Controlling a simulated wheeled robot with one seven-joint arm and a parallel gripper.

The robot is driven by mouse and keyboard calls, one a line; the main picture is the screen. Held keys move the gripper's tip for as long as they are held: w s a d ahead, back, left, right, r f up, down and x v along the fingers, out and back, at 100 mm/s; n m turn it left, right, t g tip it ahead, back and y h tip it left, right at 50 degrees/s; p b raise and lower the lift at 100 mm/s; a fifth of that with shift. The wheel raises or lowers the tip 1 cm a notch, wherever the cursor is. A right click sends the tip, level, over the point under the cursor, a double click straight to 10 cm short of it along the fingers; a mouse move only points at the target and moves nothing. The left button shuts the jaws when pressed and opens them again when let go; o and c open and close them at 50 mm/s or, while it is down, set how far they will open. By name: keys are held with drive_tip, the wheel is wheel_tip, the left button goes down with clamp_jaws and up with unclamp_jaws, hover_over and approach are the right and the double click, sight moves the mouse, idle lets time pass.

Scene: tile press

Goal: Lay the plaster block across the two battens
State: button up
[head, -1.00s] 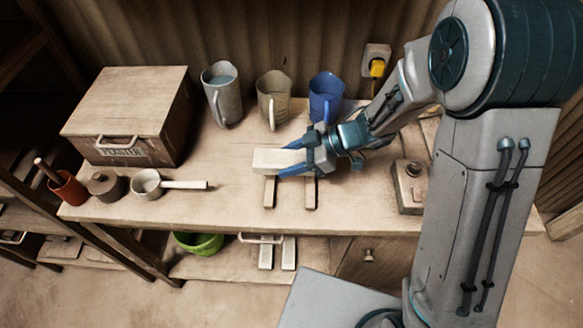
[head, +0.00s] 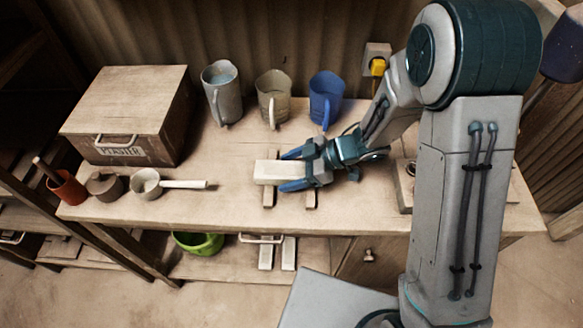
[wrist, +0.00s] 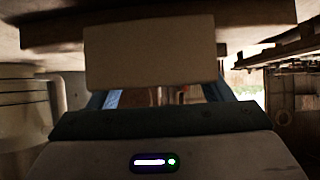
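The pale plaster block (head: 268,172) lies level across the two battens in the head view. Ends of the left batten (head: 268,199) show above and below it. The right batten (head: 310,201) shows below it, its upper part hidden by my gripper. My gripper (head: 282,172) is open, with one blue finger on each long side of the block and the fingers spread slightly wider than it. In the wrist view the block (wrist: 150,52) fills the upper middle and hides the fingertips.
A grey jug (head: 221,95), a beige jug (head: 272,98) and a blue jug (head: 325,98) stand behind on the bench. A plaster box (head: 125,110), a red pot (head: 68,188) and a handled pan (head: 147,185) stand left. The bench front is clear.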

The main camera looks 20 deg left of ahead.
drive_tip(key=shift+w+d+r, duration=0.1)
drive_tip(key=shift+d+r, duration=0.1)
drive_tip(key=shift+r, duration=0.35)
drive_tip(key=v, duration=1.1)
drive_tip(key=w+d+r+m+t+h, duration=0.1)
drive_tip(key=w+d+r+m+t, duration=0.15)
drive_tip(key=w+t, duration=0.25)
drive_tip(key=w+d+r+m+t+h, duration=0.1)
drive_tip(key=w+d+r+m+t, duration=0.1)
drive_tip(key=w+r+t, duration=0.3)
drive_tip(key=w+d+r+m+t+h, duration=0.1)
drive_tip(key=d+r+m+t+h, duration=0.15)
drive_tip(key=d, duration=0.25)
drive_tip(key=w+d+r+m+t+h, duration=0.1)
drive_tip(key=w+d+r+m+h, duration=0.1)
drive_tip(key=d+m+h, duration=0.3)
drive_tip(key=s+d+m+g+h, duration=0.25)
drive_tip(key=s+d+m, duration=0.25)
drive_tip(key=s+d, duration=0.35)
drive_tip(key=s+a+f+m+g+y, duration=0.1)
drive_tip(key=s+m+g, duration=0.3)
drive_tip(key=s, duration=1.1)
drive_tip(key=shift+f+m+g+p, duration=0.3)
drive_tip(key=shift+g+p, duration=0.1)
